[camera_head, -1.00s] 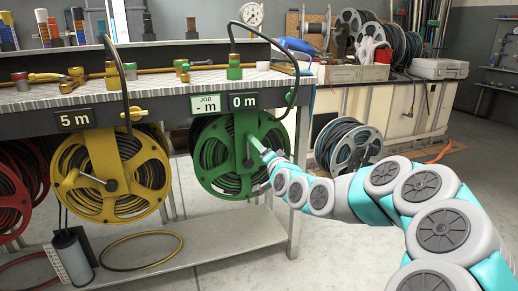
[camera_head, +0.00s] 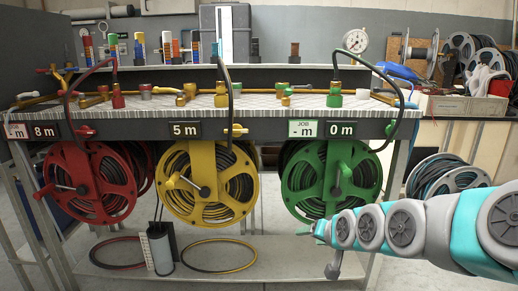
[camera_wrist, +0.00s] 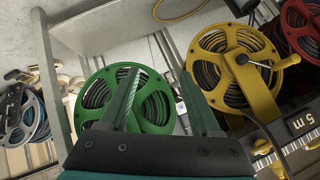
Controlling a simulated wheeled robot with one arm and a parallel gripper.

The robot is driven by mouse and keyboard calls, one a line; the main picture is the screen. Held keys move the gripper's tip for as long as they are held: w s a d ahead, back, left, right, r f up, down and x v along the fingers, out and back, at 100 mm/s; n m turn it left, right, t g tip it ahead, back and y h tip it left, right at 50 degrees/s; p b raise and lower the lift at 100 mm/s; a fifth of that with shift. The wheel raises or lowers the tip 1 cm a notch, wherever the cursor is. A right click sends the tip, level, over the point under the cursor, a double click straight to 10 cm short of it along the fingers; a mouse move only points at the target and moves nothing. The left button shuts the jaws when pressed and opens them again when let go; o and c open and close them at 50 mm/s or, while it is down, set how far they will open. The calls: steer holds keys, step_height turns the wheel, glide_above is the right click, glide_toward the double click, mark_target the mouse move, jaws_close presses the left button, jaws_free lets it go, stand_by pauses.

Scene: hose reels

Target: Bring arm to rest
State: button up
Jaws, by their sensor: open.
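My arm reaches in from the right edge of the head view, with my gripper (camera_head: 325,250) low in front of the green hose reel (camera_head: 316,181). In the wrist view my gripper (camera_wrist: 158,88) is open, its two fingers apart with nothing between them. The green reel (camera_wrist: 152,108) shows behind and between the fingers, apart from them as far as I can tell. The fingertips are hard to make out in the head view.
A yellow reel (camera_head: 208,183) and a red reel (camera_head: 91,184) hang left of the green one under the workbench (camera_head: 262,128). A lower shelf (camera_head: 230,268) holds a grey cylinder (camera_head: 160,252). Another hose reel (camera_head: 445,177) stands at the right.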

steer(key=s+f+n+g+h+p, duration=0.2)
steer(key=s+g, duration=0.9)
steer(key=s, duration=2.6)
steer(key=shift+d+f+n+h, duration=0.45)
steer(key=shift+f+n+h, duration=0.05)
steer(key=shift+f+n, duration=0.2)
